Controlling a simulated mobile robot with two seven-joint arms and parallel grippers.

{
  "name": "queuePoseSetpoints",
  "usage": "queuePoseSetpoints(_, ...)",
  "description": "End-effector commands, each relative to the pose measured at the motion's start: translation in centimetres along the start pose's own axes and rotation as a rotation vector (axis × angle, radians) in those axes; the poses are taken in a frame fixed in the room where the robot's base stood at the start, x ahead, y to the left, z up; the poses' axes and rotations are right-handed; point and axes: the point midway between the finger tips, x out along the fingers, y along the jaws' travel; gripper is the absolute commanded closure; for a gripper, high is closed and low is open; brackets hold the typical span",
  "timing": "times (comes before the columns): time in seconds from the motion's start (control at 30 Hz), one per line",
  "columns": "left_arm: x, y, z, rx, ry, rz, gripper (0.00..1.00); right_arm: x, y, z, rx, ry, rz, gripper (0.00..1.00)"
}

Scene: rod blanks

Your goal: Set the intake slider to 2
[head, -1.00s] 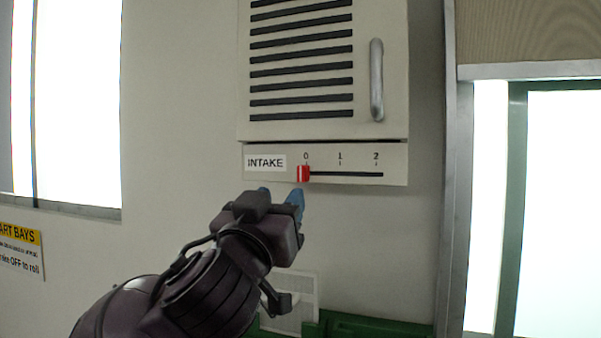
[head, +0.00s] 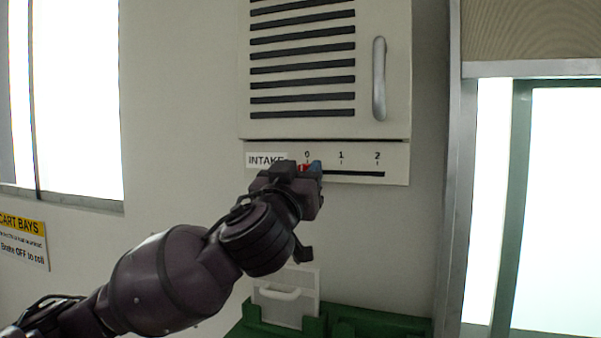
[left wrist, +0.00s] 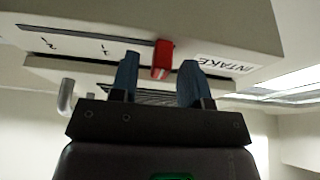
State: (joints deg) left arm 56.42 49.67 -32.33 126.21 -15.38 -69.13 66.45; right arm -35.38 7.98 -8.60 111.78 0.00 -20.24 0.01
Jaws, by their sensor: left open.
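The intake slider's red knob (head: 304,167) sits at the 0 mark, at the left end of a dark slot (head: 350,173) with marks 0, 1 and 2. In the left wrist view the red knob (left wrist: 162,60) stands between the two blue fingertips, with a gap on each side. My left gripper (head: 305,168) is open at the knob and partly hides it in the head view. It also shows in the left wrist view (left wrist: 158,80). My right gripper is not in view.
The slotted cabinet (head: 380,15) with a grey vertical handle (head: 379,80) is above the slider strip. A green bin (head: 375,325) and a white panel with a handle (head: 284,298) are below. The slot right of the knob is clear.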

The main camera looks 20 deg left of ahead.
Motion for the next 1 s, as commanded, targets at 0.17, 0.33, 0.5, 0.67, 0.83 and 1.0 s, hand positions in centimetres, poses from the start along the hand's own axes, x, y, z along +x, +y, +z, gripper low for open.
queuePoseSetpoints(0.17,0.0,0.0,0.0,0.000,0.000,0.000,0.82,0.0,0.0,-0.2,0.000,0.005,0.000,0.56)
queuePoseSetpoints(0.33,0.0,0.0,0.0,0.000,0.000,0.000,1.00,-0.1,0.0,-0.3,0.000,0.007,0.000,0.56)
queuePoseSetpoints(0.5,0.0,0.0,0.0,0.000,0.000,0.000,1.00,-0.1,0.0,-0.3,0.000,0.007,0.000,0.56)
queuePoseSetpoints(0.67,-0.1,0.6,0.0,-0.003,0.002,0.002,1.00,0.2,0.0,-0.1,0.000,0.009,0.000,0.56)
queuePoseSetpoints(0.83,-0.1,1.8,0.0,-0.005,0.008,0.003,1.00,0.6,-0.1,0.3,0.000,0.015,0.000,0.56)
queuePoseSetpoints(1.0,-0.1,3.0,-0.1,-0.005,0.010,0.002,1.00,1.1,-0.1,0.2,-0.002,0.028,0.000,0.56)
